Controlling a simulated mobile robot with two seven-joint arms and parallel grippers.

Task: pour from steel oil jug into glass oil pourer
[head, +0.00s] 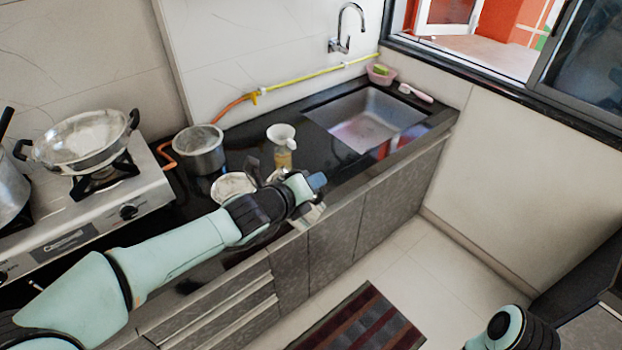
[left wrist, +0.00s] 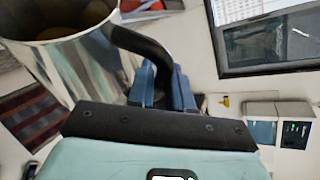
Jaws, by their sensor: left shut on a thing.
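The steel oil jug (left wrist: 75,68) shows large at the left of the left wrist view, its mouth open and its inside partly visible. My left gripper (left wrist: 163,88) is shut on the jug's curved black handle (left wrist: 138,42). In the head view my left gripper (head: 312,184) is over the counter's front edge, and my arm hides most of what it holds. The glass oil pourer (head: 283,158) stands upright on the counter just behind the gripper, with a white flared top and a yellowish body. My right gripper is not in view.
A steel pot (head: 199,152) stands left of the pourer. A round steel rim (head: 232,186) shows behind my left arm; I cannot tell what it belongs to. The stove (head: 105,205) with a steel pan (head: 85,138) is at the left, the sink (head: 365,117) at the right.

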